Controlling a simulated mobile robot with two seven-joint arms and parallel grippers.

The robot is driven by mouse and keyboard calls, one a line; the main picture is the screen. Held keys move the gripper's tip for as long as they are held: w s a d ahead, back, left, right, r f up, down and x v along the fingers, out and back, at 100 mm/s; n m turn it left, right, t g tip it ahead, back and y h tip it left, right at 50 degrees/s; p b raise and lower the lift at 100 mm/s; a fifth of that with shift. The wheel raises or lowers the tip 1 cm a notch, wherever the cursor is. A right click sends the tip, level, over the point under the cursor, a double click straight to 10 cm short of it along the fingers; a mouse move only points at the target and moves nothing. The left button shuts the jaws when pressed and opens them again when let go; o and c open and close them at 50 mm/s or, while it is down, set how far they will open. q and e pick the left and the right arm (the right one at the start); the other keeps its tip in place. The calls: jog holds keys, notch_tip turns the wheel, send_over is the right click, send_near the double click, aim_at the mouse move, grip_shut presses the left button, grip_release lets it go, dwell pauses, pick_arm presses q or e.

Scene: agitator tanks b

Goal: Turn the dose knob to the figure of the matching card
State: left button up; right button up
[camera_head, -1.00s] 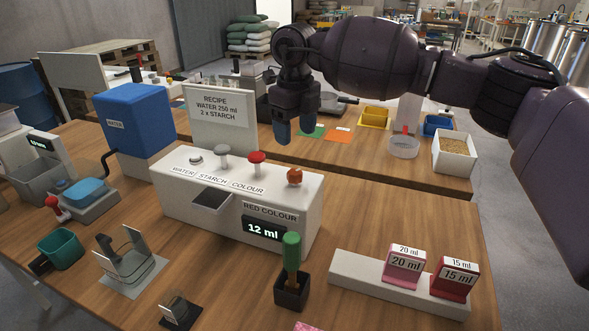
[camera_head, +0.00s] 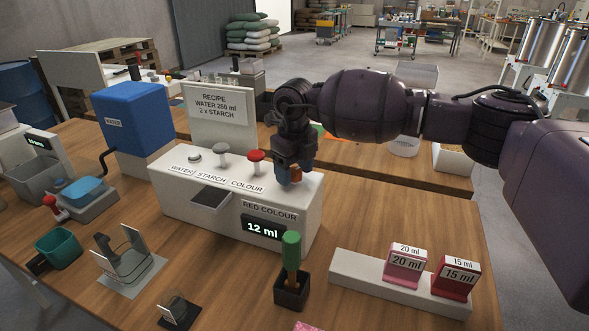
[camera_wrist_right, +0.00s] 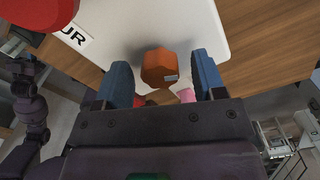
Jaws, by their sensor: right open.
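The dose knob is orange and stands at the right end of the white dosing box (camera_head: 180,200); in the right wrist view the knob (camera_wrist_right: 158,68) sits between the blue fingertips. My right gripper (camera_head: 295,175) is open around the knob, with a gap on both sides. In the head view the fingers hide most of the knob. The display (camera_head: 263,228) under "RED COLOUR" reads 12 ml. A pink card marked 20 ml (camera_head: 405,265) and a red card marked 15 ml (camera_head: 456,276) stand in a white holder (camera_head: 350,268).
A red button (camera_head: 256,158) and two grey ones stand on the box left of my right gripper. A recipe board (camera_head: 218,110) stands behind it. A green-handled tool (camera_head: 291,252) stands in a black cup in front. Bare table lies right of the box.

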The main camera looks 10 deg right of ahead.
pick_arm(q)
jog(key=shift+s, duration=0.1)
pick_arm(e)
jog(key=c, duration=0.9)
jog(key=shift+r+m+p, duration=0.15)
jog(key=shift+m+p, duration=0.3)
jog(key=shift+m, duration=0.05)
jog(key=m+p, duration=0.2)
jog(key=m, duration=0.1)
jog(key=shift+r, duration=0.1)
jog(key=m+p, duration=0.2)
jog(key=m, duration=0.1)
pick_arm(q)
notch_tip(320, 180, up, 7)
jog(key=p, duration=0.1)
jog(key=shift+w, duration=0.35)
pick_arm(e)
jog(key=shift+m, duration=1.2)
pick_arm(q)
jog(key=shift+a, duration=0.1)
pick_arm(e)
jog(key=shift+f, duration=0.2)
